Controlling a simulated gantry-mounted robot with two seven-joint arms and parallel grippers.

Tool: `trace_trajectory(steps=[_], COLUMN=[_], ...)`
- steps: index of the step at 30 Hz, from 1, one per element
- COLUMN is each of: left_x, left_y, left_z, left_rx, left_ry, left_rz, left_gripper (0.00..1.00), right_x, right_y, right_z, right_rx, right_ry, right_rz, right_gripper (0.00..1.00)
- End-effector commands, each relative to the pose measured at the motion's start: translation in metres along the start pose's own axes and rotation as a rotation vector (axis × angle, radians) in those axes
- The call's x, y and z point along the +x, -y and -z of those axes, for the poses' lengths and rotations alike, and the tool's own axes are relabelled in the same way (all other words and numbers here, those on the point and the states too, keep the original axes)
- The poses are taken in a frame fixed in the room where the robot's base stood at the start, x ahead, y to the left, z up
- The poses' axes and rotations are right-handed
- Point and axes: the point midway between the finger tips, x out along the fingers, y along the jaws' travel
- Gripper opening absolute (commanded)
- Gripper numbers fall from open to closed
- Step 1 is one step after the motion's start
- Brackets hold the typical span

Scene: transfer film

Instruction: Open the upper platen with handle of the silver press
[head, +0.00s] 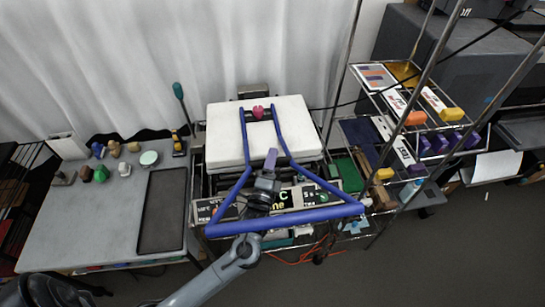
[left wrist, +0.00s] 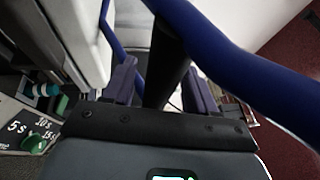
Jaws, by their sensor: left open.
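The silver press has a pale, thick upper platen (head: 225,137), which lies flat and looks closed. A blue tubular handle (head: 325,213) runs from the platen's top down both sides to a crossbar at the front. My left gripper (head: 270,160) is inside the handle's frame, over the press front, with its arm crossing the crossbar. In the left wrist view, its purple fingers (left wrist: 160,80) are open, with a dark bar (left wrist: 168,66) showing between them and the blue handle (left wrist: 235,65) passing close above. I cannot tell whether they touch. My right gripper is not in view.
A grey table (head: 85,215) with small objects and a dark tray (head: 162,210) stands on the left. A wire rack (head: 385,150) with colourful boxes stands close on the right. Control panels with dials (head: 285,200) sit below the handle.

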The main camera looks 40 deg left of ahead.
Motion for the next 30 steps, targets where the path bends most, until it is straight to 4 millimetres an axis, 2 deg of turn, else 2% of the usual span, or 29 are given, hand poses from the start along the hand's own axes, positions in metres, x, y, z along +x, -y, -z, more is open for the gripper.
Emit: trace_trajectory(steps=[5, 14, 17, 25, 26, 30], left_x=[0.0108, 0.0122, 0.0121, 0.0119, 0.0119, 0.0119], left_y=[0.0002, 0.0, 0.0, 0.0, 0.0, 0.0001], left_z=[-0.0001, -0.0002, -0.0002, -0.0001, -0.0001, -0.0001], left_rx=[0.0, 0.0, 0.0, 0.0, 0.0, 0.0], left_ry=[0.0, 0.0, 0.0, 0.0, 0.0, 0.0], left_rz=[0.0, -0.001, 0.0, 0.0, 0.0, 0.0], left_gripper=[0.57, 0.57, 0.45, 0.03, 0.0, 0.0], right_x=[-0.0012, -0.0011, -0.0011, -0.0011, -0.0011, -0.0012], right_y=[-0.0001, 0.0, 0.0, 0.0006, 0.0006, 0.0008], right_z=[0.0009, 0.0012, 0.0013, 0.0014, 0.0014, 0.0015], right_rx=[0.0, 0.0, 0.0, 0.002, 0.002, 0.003], right_ry=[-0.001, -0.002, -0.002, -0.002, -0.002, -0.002], right_rz=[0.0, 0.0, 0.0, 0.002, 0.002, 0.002], right_gripper=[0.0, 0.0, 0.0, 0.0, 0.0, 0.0])
